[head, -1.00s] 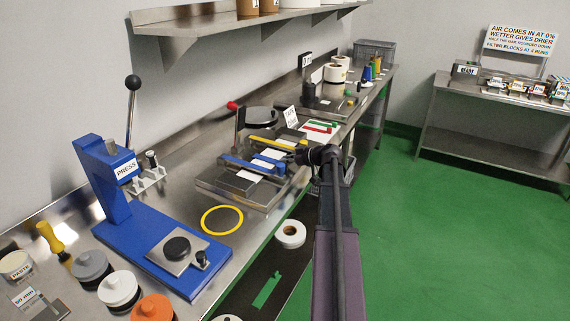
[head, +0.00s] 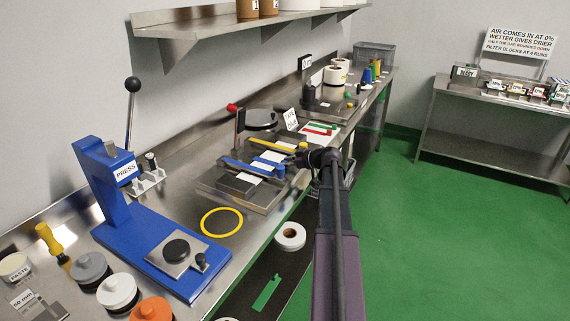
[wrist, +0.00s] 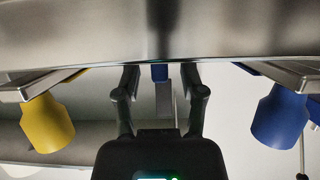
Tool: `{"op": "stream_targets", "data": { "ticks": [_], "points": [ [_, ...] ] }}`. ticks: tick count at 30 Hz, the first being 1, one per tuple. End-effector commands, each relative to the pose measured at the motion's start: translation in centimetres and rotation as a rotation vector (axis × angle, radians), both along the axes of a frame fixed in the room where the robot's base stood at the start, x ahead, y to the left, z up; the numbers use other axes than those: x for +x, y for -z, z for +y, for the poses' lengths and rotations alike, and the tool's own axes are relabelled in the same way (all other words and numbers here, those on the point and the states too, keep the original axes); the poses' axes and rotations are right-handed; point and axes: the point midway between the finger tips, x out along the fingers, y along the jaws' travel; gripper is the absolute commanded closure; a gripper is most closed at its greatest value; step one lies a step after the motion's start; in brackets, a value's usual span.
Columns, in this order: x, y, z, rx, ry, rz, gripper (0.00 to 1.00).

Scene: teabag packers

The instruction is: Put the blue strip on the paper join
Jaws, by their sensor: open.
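The steel splicing block (head: 262,204) stands on the bench in the head view. A blue bar (head: 234,163) and a yellow bar (head: 268,144) lie across it, with white paper (head: 284,147) beside them. My gripper (head: 300,158) is at the block's right side. In the wrist view my gripper (wrist: 162,80) is open, its two fingers apart. A small blue end (wrist: 160,73) shows between the fingertips, partly hidden by the steel edge; I cannot tell if it is the blue strip. A yellow knob (wrist: 47,122) is left of the fingers and a blue knob (wrist: 282,115) right. The paper join is not clear.
The blue press (head: 112,190) stands nearer on the bench, with a yellow ring (head: 221,222) beside it. A sign (head: 291,119) and red and green strips (head: 318,130) lie beyond the block. A white roll (head: 290,236) sits below the bench edge. The green floor is clear.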

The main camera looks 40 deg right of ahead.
Motion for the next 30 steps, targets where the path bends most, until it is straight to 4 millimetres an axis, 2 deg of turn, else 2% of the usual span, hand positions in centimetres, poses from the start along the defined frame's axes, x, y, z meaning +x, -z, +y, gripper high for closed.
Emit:
{"op": "stream_targets", "data": {
  "ticks": [5,8,24,30],
  "points": [
    [0.0,-0.5,0.0,0.000,0.000,0.000,0.47],
    [-0.8,-0.8,-0.3,0.000,0.001,0.000,0.47],
    [-7.9,-4.1,-3.2,0.000,0.000,0.001,0.47],
    [-9.6,-4.7,-3.9,0.000,-0.001,0.001,0.47]
  ]
}}
